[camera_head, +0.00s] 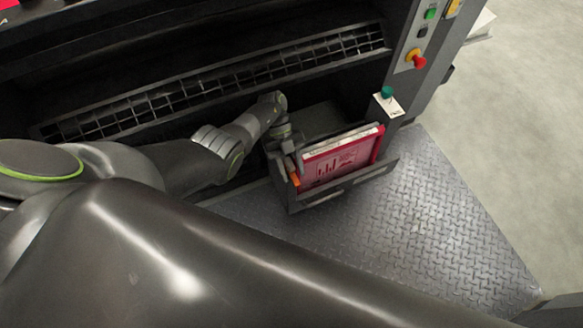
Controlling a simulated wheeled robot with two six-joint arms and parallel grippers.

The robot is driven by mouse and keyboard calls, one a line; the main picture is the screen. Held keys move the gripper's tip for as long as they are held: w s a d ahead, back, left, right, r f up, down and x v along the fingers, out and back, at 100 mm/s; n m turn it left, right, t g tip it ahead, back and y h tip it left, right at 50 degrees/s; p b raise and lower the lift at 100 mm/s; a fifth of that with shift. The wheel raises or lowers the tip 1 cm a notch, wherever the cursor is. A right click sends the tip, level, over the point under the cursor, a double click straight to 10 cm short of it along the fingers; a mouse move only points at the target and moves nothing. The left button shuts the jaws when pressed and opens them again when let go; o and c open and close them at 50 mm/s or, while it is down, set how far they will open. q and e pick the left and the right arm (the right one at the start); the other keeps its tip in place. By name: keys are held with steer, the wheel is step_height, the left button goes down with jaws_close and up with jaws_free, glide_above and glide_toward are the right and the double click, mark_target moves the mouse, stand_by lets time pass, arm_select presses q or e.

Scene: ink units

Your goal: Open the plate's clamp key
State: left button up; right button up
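A flat plate with a pink-red printed face (338,164) and a pale top edge stands upright, slightly tilted, in a dark holder (345,184) low on the machine. A small orange part (294,181), possibly the clamp key, shows at the plate's left end. My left gripper (287,168) is at that end, right by the orange part. Its fingers are small and dark here, so I cannot tell whether they are open, shut or touching the orange part. My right gripper is not in view.
A dark machine with a long grille (230,88) fills the back. A post with a green button (387,92) stands right of the plate. A control panel with a red-yellow knob (416,59) is above it. The treadplate floor (430,225) at right is clear.

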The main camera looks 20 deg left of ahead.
mark_target(289, 162)
arm_select(q)
steer(key=v, duration=0.6)
steer(key=shift+w+a+r, duration=0.15)
steer(key=shift+w+a, duration=0.05)
steer(key=shift+w+a+r, duration=0.1)
steer(key=shift+w+r, duration=0.05)
steer(key=shift+r, duration=0.05)
steer(key=shift+a+r, duration=0.1)
steer(key=shift+r, duration=0.05)
